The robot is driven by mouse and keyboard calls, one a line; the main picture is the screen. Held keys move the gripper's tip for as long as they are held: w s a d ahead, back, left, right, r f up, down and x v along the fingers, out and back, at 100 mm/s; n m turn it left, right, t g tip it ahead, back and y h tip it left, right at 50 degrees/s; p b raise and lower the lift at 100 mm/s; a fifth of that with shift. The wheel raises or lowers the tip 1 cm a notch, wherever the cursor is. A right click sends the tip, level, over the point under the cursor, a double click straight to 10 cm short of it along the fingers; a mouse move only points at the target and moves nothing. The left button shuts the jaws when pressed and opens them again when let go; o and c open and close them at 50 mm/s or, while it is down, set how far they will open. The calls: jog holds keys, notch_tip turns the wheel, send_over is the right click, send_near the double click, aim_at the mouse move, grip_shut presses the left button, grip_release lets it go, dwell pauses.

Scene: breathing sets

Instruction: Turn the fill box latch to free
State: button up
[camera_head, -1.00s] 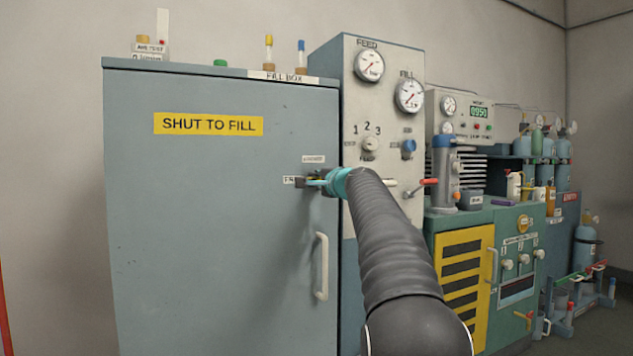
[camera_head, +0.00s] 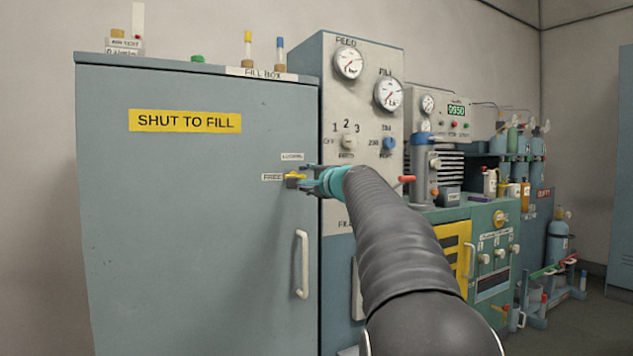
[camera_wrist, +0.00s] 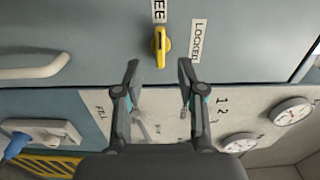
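The fill box latch (camera_head: 293,177) is a small yellow handle on the grey-blue fill box door (camera_head: 190,230). In the wrist view the latch (camera_wrist: 160,45) lies lengthwise in line with the FREE label (camera_wrist: 158,10), one end toward it. The LOCKED label (camera_wrist: 198,40) is off to its side. My gripper (camera_wrist: 159,72) is open and empty, its two fingertips apart, with the latch just beyond them and no visible contact. In the head view my gripper (camera_head: 312,184) is just right of the latch and partly hides its surroundings.
A white door handle (camera_head: 302,264) is below the latch. A gauge panel (camera_head: 362,110) with dials and knobs stands right of the box, behind my arm. Bottles and a bench are farther right. Small tubes stand on the box top.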

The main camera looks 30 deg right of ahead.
jog(key=s, duration=0.5)
jog(key=shift+d, duration=0.1)
dwell(0.4)
